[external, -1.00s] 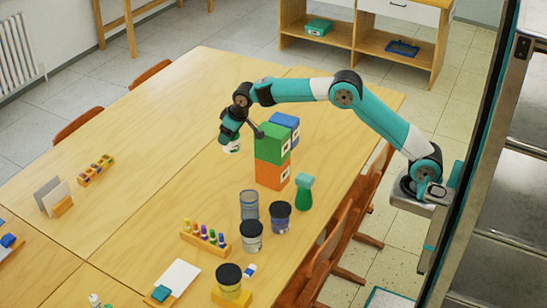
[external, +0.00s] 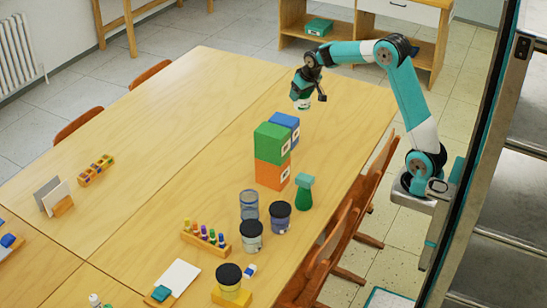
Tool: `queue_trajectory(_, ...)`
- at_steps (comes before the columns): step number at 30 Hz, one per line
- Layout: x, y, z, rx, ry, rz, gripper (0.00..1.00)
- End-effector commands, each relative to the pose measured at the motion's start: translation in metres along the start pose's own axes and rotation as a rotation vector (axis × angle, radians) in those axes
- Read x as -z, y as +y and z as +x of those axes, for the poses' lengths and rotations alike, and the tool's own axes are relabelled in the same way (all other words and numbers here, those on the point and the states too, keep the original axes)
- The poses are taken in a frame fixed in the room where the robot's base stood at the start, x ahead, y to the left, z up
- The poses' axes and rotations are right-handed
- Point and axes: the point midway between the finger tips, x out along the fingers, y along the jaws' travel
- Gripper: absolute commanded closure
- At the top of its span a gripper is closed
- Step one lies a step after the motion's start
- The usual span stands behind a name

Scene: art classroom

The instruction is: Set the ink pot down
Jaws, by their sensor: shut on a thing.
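My gripper (external: 302,94) is shut on the ink pot (external: 302,104), a small thing with white and dark green showing below the fingers. Most of the pot is hidden by the gripper. It hangs over the far right part of the wooden table (external: 215,85), beyond the stacked boxes, and appears to be held clear of the tabletop.
A green box (external: 271,143) sits on an orange box (external: 271,174), with a blue box (external: 286,124) behind. A green bottle (external: 304,194), a glass jar (external: 249,204) and black-lidded jars (external: 280,217) stand nearer. The table's far left is clear.

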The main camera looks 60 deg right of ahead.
Motion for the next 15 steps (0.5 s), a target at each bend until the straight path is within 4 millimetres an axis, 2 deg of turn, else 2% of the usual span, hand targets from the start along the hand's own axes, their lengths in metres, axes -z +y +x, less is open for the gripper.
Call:
queue_trajectory(1,-0.011,0.028,-0.007,-0.018,0.001,0.045,0.69)
queue_trajectory(3,-0.028,0.058,-0.013,-0.038,0.000,0.095,0.69)
queue_trajectory(6,-0.051,0.089,-0.019,-0.060,-0.001,0.153,0.69)
queue_trajectory(9,-0.069,0.110,-0.024,-0.076,0.000,0.195,0.69)
queue_trajectory(15,-0.097,0.136,-0.031,-0.098,0.000,0.256,0.69)
